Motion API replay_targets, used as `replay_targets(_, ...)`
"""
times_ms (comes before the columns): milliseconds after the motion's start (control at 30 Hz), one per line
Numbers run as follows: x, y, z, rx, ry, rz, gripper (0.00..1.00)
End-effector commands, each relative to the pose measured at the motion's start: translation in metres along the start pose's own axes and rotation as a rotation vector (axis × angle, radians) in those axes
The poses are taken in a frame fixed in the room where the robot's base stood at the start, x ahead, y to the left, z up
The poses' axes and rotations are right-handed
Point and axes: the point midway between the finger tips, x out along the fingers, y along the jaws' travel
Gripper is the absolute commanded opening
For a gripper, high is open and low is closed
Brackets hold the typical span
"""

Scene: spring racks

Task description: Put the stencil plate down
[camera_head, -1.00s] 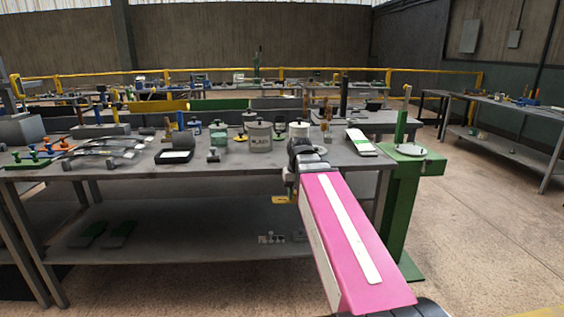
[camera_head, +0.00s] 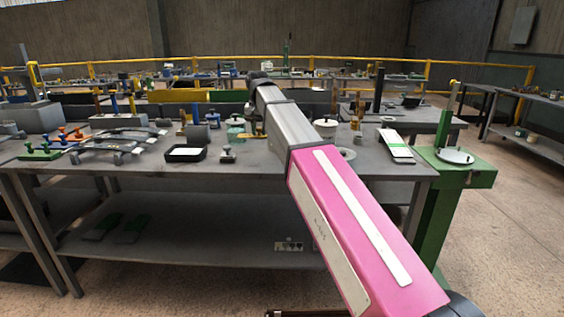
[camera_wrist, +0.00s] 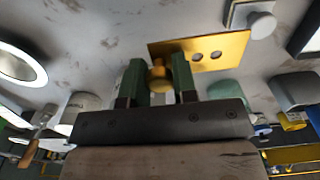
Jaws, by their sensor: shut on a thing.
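The stencil plate (camera_wrist: 205,52) is a flat brass-coloured rectangle with a knob and two round holes. In the wrist view it lies just beyond my fingertips, over the grey bench top. My gripper (camera_wrist: 158,72) has green fingers, shut on the knob of the plate. I cannot tell whether the plate touches the bench.
A black-rimmed tray (camera_head: 185,154), a small stamp (camera_head: 228,156) and a white pot (camera_head: 325,127) stand near the arm. A grey stamp (camera_wrist: 258,22) is close beside the plate. The front bench strip is mostly clear.

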Motion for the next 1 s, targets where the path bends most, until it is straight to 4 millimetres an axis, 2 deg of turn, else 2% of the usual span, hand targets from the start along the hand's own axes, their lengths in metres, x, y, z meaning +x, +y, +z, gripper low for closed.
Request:
replay_targets(533, 0.058, 0.098, 0.01, 0.002, 0.0, 0.0, 0.09)
replay_targets(700, 0.067, 0.112, 0.011, 0.001, 0.0, 0.0, 0.09)
replay_targets(867, 0.074, 0.114, 0.011, 0.0, 0.0, 0.0, 0.09)
replay_targets(1000, 0.091, 0.114, 0.011, 0.0, -0.001, 0.0, 0.09)
